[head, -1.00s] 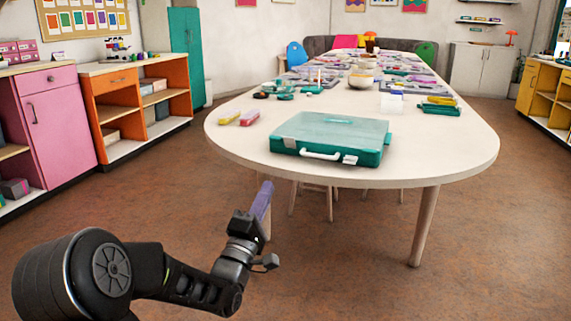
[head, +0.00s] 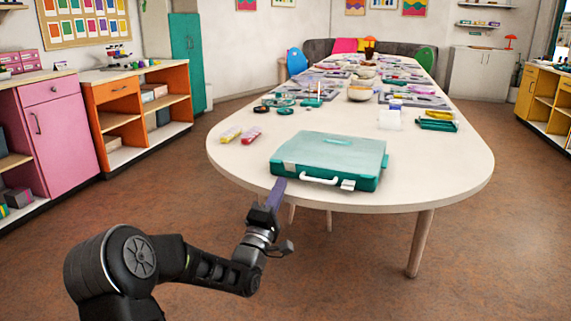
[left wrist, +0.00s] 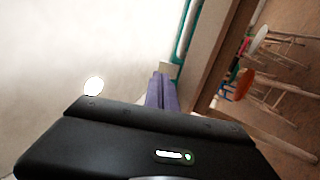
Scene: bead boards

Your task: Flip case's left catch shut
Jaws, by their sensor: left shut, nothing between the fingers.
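The teal case (head: 330,150) lies closed near the front edge of the table, its white handle (head: 320,181) facing me. Its left catch (head: 289,167) is a small pale tab on the front face, left of the handle; a pale tab also shows just beyond the fingertips in the left wrist view (left wrist: 166,69). I cannot tell the catch's angle. The right catch (head: 348,185) is a pale tab right of the handle. My left gripper (head: 279,184), with purple fingers (left wrist: 160,92), is shut and empty, just below and in front of the left catch. Contact is unclear. My right gripper is out of view.
The white table (head: 440,180) has a rounded front edge close to my left fingers. A yellow piece (head: 230,135) and a red piece (head: 251,135) lie left of the case. A green tray (head: 437,124) lies farther back right.

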